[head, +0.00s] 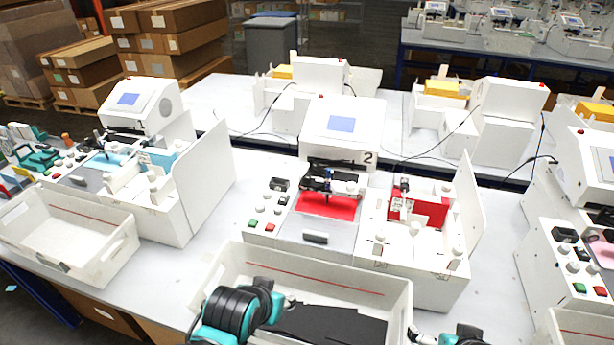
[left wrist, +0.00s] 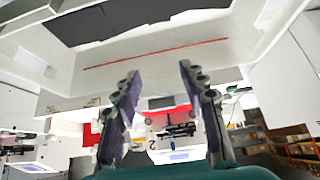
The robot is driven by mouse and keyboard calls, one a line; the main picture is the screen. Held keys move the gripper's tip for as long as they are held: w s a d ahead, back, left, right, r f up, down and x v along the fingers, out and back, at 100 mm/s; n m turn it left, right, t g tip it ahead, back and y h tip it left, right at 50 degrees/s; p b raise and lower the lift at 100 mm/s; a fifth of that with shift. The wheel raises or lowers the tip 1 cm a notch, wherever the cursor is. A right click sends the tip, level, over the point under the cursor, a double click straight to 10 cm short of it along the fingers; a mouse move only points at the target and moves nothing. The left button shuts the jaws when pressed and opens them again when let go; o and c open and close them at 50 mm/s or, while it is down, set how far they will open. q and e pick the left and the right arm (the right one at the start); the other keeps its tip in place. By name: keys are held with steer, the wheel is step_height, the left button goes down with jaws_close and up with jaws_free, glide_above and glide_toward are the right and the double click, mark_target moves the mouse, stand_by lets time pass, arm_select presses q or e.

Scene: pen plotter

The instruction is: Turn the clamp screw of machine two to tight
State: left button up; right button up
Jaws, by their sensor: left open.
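Machine two (head: 342,130), white with a blue screen and a "2" label, stands in the middle of the head view. Its dark pen carriage (head: 330,180) sits above a red sheet (head: 328,206). The clamp screw is too small to make out for certain; it cannot be told apart from the dark carriage parts. In the left wrist view the carriage (left wrist: 180,130) shows upside down beyond the fingers. My left gripper (left wrist: 157,72) is open and empty, near the white bin in front of machine two, apart from the machine. My right arm only shows at the bottom edge; its fingers are unclear.
A white bin (head: 395,290) with a dark bottom stands in front of machine two. A white box with red plates (head: 418,209) and an upright panel stands right of the carriage. Buttons (head: 252,223) line the machine's left front. Other machines stand left, right and behind.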

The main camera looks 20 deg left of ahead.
arm_select(q)
steer(key=w+a+r+n+g+p, duration=0.25)
steer(key=w+r+n+p, duration=0.75)
steer(key=w+r, duration=0.95)
steer(key=n+g+p, duration=0.5)
steer(key=n+p, duration=0.3)
steer(key=p, duration=0.4)
glide_above(306, 176)
steer(key=shift+t, duration=0.25)
step_height(306, 176, down, 7)
steer(key=shift+f, duration=0.1)
step_height(306, 176, down, 7)
steer(key=shift+s+f, duration=0.1)
steer(key=shift+f, duration=0.1)
jaws_close()
